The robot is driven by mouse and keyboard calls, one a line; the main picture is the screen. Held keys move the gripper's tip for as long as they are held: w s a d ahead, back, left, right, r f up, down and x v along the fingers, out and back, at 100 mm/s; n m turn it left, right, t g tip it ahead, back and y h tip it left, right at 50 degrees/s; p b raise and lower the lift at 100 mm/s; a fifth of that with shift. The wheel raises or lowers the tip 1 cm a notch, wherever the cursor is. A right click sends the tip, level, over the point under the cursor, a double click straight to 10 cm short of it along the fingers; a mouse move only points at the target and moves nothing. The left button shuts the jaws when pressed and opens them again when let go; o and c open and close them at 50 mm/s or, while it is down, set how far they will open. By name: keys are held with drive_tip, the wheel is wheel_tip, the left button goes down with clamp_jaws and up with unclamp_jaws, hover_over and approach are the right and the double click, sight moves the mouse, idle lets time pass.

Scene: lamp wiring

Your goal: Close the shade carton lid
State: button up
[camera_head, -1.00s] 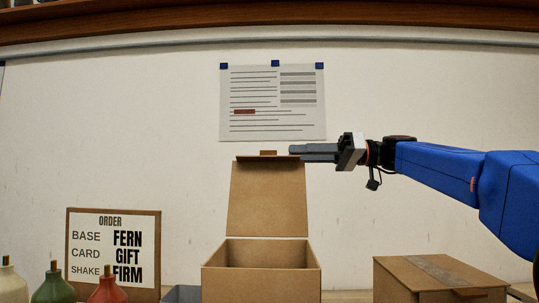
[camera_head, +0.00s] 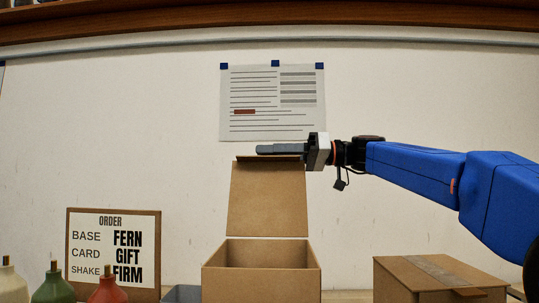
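The shade carton (camera_head: 262,284) is a brown cardboard box at the bottom middle, with its top open. Its lid (camera_head: 267,198) stands upright at the back, with a folded flap (camera_head: 270,158) along the top edge. My gripper (camera_head: 260,149) reaches in from the right, level, with its dark fingers along the lid's top edge. The inside floor of the carton is hidden.
A taped brown box (camera_head: 440,279) stands to the right. An order sign (camera_head: 113,247) stands at the left behind several bottles, one green (camera_head: 54,288) and one red (camera_head: 107,291). A grey bin (camera_head: 182,293) sits left of the carton. A paper sheet (camera_head: 272,103) hangs on the wall.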

clamp_jaws()
idle(1.3)
